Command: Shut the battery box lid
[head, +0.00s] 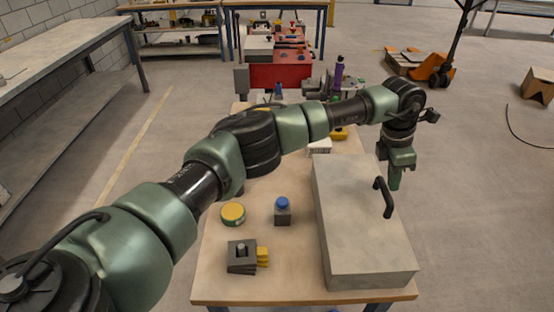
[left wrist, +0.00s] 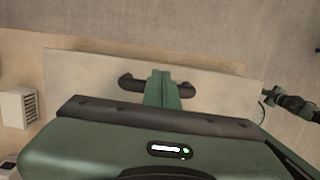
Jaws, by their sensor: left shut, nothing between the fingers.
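The battery box (head: 368,277) is a large grey box on the right side of the table. Its lid (head: 350,225) looks flat on top, with no gap that I can see along the near edge. A black bar handle (head: 384,197) stands on the lid. My right gripper is not in view.
On the table left of the box are a yellow-topped round item (head: 233,213), a blue-topped block (head: 283,210) and a dark block with yellow parts (head: 243,256). A white vented item (head: 320,147) stands behind the box. A red toolbox (head: 280,75) is farther back.

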